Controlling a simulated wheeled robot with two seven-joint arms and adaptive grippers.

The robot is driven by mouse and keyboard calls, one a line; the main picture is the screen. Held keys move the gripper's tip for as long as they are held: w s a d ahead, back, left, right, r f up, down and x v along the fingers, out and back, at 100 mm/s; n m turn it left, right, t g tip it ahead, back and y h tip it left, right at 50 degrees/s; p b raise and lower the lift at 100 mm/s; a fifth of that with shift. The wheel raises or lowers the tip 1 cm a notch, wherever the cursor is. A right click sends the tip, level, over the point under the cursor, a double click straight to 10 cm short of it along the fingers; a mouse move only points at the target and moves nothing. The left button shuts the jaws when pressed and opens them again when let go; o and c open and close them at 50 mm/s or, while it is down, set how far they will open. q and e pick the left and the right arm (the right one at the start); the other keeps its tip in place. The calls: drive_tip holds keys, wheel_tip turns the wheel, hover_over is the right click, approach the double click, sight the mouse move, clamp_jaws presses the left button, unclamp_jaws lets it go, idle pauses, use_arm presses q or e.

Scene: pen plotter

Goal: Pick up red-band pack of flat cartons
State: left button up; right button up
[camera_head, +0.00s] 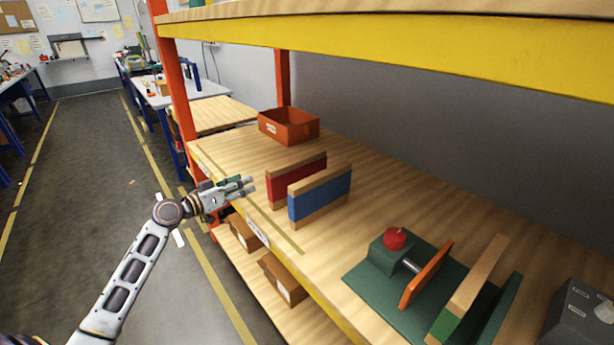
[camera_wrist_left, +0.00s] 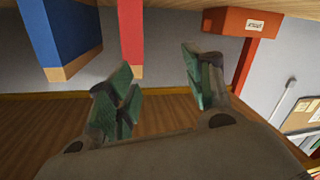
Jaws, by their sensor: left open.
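The red-band pack of flat cartons (camera_head: 297,180) stands upright on the wooden shelf, left of and behind the blue-band pack (camera_head: 320,196). In the left wrist view the red-band pack (camera_wrist_left: 131,40) shows at the top, beyond the fingers. The blue-band pack (camera_wrist_left: 70,35) is to its left there. My left gripper (camera_head: 248,186) is open and empty, just left of the red-band pack and apart from it. Its green-padded fingers (camera_wrist_left: 158,88) show in the wrist view, with nothing between them. My right gripper is not seen.
An orange bin (camera_head: 289,126) stands farther back on the shelf. A green-based fixture with a red knob (camera_head: 394,238) and an orange plate is at the right. An upper shelf with a yellow edge (camera_head: 390,58) hangs above. Brown boxes (camera_head: 283,279) sit on the lower shelf.

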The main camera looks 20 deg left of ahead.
use_arm(q)
drive_tip(key=shift+s+d+r+m+h, duration=0.1)
drive_tip(key=shift+d+r+m+h, duration=0.25)
drive_tip(key=shift+m, duration=0.55)
drive_tip(key=shift+w+d+r+m+h, duration=0.1)
drive_tip(key=shift+d+r+m+h, duration=0.1)
drive_tip(key=shift+d+m+h, duration=0.45)
drive_tip(key=shift+s+d+r+m+h, duration=0.1)
drive_tip(key=shift+d+r+m+h, duration=0.15)
drive_tip(key=shift+d+m, duration=0.6)
drive_tip(key=shift+a+m, duration=0.3)
